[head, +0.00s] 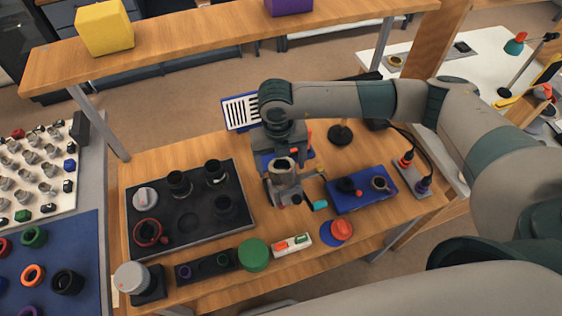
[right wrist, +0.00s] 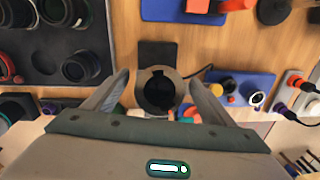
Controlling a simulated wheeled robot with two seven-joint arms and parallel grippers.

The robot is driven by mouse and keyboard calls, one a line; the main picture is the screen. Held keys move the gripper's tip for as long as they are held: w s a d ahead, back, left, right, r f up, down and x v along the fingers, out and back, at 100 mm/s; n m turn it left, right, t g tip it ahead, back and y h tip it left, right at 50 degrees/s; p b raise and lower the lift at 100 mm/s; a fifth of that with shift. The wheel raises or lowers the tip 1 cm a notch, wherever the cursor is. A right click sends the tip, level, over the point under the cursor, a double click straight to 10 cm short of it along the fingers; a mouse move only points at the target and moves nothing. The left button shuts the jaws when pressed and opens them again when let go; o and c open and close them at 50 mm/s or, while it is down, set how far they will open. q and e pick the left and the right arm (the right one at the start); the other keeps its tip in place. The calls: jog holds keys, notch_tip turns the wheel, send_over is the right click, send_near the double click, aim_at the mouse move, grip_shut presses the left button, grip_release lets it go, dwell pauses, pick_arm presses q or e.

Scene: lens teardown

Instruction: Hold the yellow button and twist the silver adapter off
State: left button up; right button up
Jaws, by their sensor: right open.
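A silver-grey ring-topped cylinder (head: 283,166), which looks like the adapter, stands upright near the middle of the bench. In the right wrist view its dark round opening (right wrist: 158,91) faces the camera. My right gripper (head: 284,190) is over it with its fingers spread; in the right wrist view the fingers (right wrist: 158,97) stand on either side of the ring, with gaps between. Small red and cyan parts show near its base. I cannot pick out the yellow button for certain; a small yellow-topped round part (right wrist: 229,85) sits on the blue pad (right wrist: 240,77). My left gripper is out of view.
A black tray (head: 187,243) with lens parts lies left. A green disc (head: 254,254), a white block (head: 291,244) and a red-and-blue knob (head: 341,230) line the front edge. The blue pad (head: 350,206) and a socket strip (head: 412,184) with cables stand right.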

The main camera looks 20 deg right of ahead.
jog(key=c, duration=1.2)
jog(key=shift+f+n+y+b, duration=0.1)
jog(key=shift+n+y+b, duration=0.2)
jog(key=shift+n+b, duration=0.9)
jog(key=shift+b, duration=0.35)
jog(key=shift+a, duration=0.1)
